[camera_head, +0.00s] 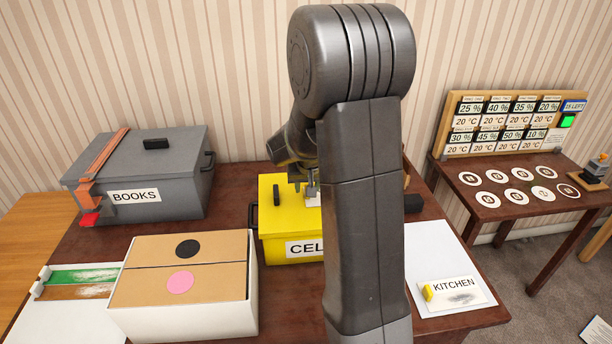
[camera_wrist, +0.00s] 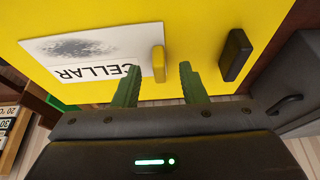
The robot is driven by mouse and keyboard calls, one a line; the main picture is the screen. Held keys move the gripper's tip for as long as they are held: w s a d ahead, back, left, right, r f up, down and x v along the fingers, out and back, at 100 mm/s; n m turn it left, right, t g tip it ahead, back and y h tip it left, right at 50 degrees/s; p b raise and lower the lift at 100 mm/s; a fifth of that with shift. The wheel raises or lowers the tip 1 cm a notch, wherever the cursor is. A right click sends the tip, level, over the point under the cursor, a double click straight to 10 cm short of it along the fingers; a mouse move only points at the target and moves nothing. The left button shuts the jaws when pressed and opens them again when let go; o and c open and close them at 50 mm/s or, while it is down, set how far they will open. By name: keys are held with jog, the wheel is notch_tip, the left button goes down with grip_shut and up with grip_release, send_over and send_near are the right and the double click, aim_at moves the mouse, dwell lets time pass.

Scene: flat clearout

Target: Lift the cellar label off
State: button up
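The cellar label is a white card (camera_wrist: 85,55) with a grey smudge, the word CELLAR and a raised yellow tab (camera_wrist: 158,63) at one end. It lies flat on the lid of the yellow box (camera_head: 270,222); in the head view only a small white corner (camera_head: 313,201) shows beneath my gripper (camera_head: 310,188). In the wrist view my gripper (camera_wrist: 159,72) is open, its two green fingers apart with the tab between and just beyond their tips. I see no finger touching the tab. My arm hides the right part of the yellow box and its front lettering.
A black lid handle (camera_wrist: 235,55) stands close beside the tab. A grey BOOKS box (camera_head: 170,180) and a cardboard-topped white box (camera_head: 215,318) stand left. A KITCHEN card (camera_head: 455,293) with a yellow tab lies on a white sheet (camera_head: 430,250) at right.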

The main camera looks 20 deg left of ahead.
jog(key=shift+x, duration=1.1)
grip_shut()
